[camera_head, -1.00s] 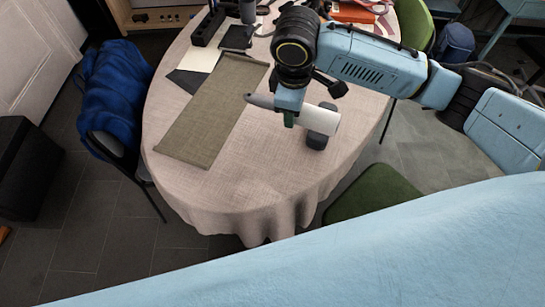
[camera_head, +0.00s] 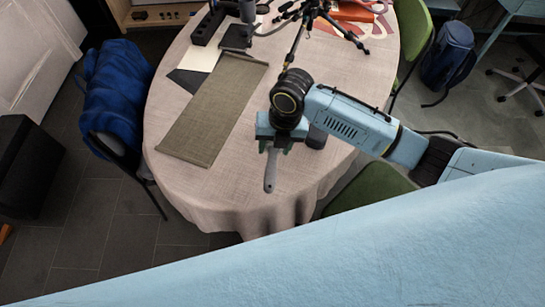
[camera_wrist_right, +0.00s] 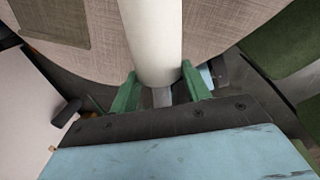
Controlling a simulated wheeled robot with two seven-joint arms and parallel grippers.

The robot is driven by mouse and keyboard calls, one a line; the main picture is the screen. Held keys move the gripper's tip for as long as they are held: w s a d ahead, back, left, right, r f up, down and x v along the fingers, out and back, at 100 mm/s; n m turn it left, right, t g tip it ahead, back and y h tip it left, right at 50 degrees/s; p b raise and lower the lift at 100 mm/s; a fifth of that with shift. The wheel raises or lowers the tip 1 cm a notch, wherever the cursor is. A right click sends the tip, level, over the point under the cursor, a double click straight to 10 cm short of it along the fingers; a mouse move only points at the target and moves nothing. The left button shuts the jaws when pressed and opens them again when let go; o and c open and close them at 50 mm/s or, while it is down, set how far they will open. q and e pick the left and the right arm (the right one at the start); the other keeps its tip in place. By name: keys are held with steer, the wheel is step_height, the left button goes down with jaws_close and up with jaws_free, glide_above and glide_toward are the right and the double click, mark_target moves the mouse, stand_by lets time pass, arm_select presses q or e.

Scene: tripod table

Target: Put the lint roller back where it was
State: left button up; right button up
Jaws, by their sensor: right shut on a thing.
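The lint roller (camera_wrist_right: 152,38) has a white roll and a grey handle. In the head view its handle (camera_head: 270,173) sticks out below my right gripper (camera_head: 273,147), towards the near table edge; the roll is hidden behind the gripper and wrist. In the right wrist view the green fingers of my right gripper (camera_wrist_right: 162,92) are on either side of the roller where roll meets handle, shut on it. The roller is over the front part of the cloth-covered table (camera_head: 235,185); whether it touches the cloth I cannot tell. My left gripper is not in view.
A dark cylinder (camera_head: 317,138) stands beside my right wrist, partly hidden. A grey-brown runner (camera_head: 213,110) lies to the left. A black tripod (camera_head: 298,35) stands at the back. A green chair (camera_head: 368,190) is at the right. Cloth between runner and gripper is clear.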

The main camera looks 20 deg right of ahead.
steer(key=shift+s+a+f+n, duration=0.1)
steer(key=shift+s+f+n, duration=0.05)
steer(key=shift+f+n, duration=0.4)
step_height(320, 180, down, 10)
steer(key=shift+r+b, duration=0.2)
steer(key=shift+b, duration=0.5)
steer(key=shift+f, duration=0.15)
steer(key=o, duration=0.9)
steer(key=shift+o, duration=0.2)
steer(key=shift+r, duration=0.35)
steer(key=r, duration=0.3)
steer(key=d+r+p, duration=0.1)
steer(key=r, duration=0.3)
steer(key=d+r+p, duration=0.1)
steer(key=r, duration=0.3)
steer(key=shift+s+r, duration=0.15)
steer(key=shift+r, duration=0.1)
